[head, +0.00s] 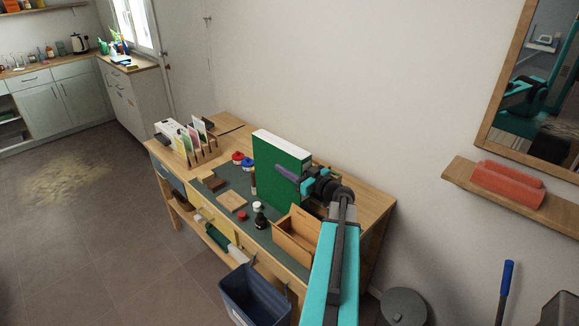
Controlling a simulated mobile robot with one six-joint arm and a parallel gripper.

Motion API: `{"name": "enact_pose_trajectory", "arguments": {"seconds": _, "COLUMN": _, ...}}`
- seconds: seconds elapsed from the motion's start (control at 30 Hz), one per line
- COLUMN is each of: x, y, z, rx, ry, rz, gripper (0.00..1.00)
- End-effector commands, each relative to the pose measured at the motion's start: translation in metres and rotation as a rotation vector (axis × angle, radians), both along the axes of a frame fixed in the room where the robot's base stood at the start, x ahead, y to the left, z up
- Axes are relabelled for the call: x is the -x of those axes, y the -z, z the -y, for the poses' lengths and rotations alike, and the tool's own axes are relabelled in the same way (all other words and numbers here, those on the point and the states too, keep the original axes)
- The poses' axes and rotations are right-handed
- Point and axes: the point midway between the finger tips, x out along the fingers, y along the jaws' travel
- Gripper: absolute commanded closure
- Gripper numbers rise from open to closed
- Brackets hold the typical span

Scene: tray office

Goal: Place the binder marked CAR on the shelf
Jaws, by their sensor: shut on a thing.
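A green binder (276,172) with a white top edge stands upright over the back of the wooden desk (375,200). Its marking cannot be read from here. My gripper (297,180) is at the right side of the binder and shut on it. I cannot tell whether the binder's bottom touches the desk. A wooden wall shelf (455,178) is at the right, below a mirror.
Red rolls (507,184) lie on the wall shelf. An open wooden box (297,236), a dark bottle (261,219) and a card rack (196,150) stand on the desk. A blue bin (255,297) hangs in front. Open floor (100,250) lies to the left.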

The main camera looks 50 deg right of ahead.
Motion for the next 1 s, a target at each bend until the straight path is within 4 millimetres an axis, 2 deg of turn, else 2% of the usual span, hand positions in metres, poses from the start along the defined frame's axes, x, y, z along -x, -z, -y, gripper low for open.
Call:
{"name": "enact_pose_trajectory", "arguments": {"seconds": 0.2, "x": 0.000, "y": 0.000, "z": 0.000, "rx": -0.001, "ry": 0.000, "rz": 0.003, "gripper": 1.00}}
{"name": "enact_pose_trajectory", "arguments": {"seconds": 0.23, "x": 0.000, "y": 0.002, "z": 0.000, "rx": 0.000, "ry": 0.000, "rz": 0.000, "gripper": 0.54}}
{"name": "enact_pose_trajectory", "arguments": {"seconds": 0.33, "x": 0.000, "y": 0.002, "z": 0.000, "rx": 0.000, "ry": 0.000, "rz": 0.000, "gripper": 0.38}}
{"name": "enact_pose_trajectory", "arguments": {"seconds": 0.77, "x": 0.001, "y": 0.000, "z": 0.000, "rx": 0.001, "ry": 0.001, "rz": 0.000, "gripper": 0.38}}
{"name": "enact_pose_trajectory", "arguments": {"seconds": 1.0, "x": 0.024, "y": 0.001, "z": -0.002, "rx": 0.001, "ry": 0.003, "rz": -0.001, "gripper": 0.38}}
